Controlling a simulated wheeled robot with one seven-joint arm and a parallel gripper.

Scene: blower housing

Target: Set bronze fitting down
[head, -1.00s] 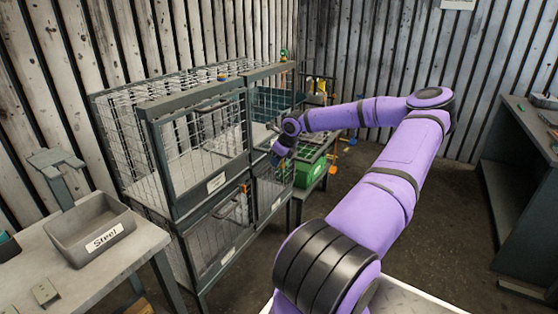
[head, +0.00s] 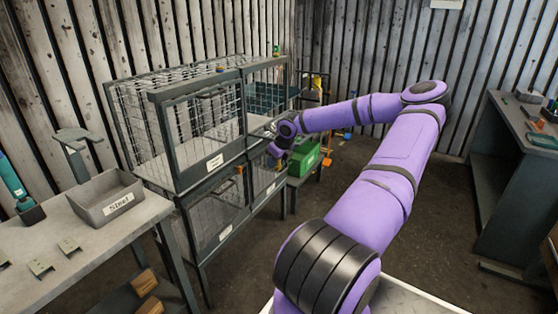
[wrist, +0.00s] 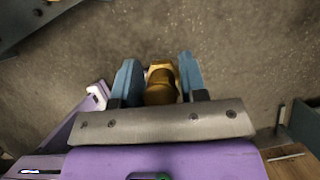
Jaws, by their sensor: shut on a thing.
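The bronze fitting (wrist: 160,86) is between the two blue fingers of my gripper (wrist: 158,80) in the wrist view. It is a rounded, golden-brown piece with a flatter far end. My gripper is shut on it, with bare floor showing beyond. In the head view my gripper (head: 277,150) is at the right front of the wire cage, near its lower right door. The fitting cannot be made out clearly in the head view.
The wire cage (head: 192,178) has mesh doors and two levels. A green box (head: 305,158) stands right of it. A grey bin labelled Steel (head: 108,198) sits on the left bench (head: 110,250). A dark workbench (head: 490,165) stands at the right. The floor between is open.

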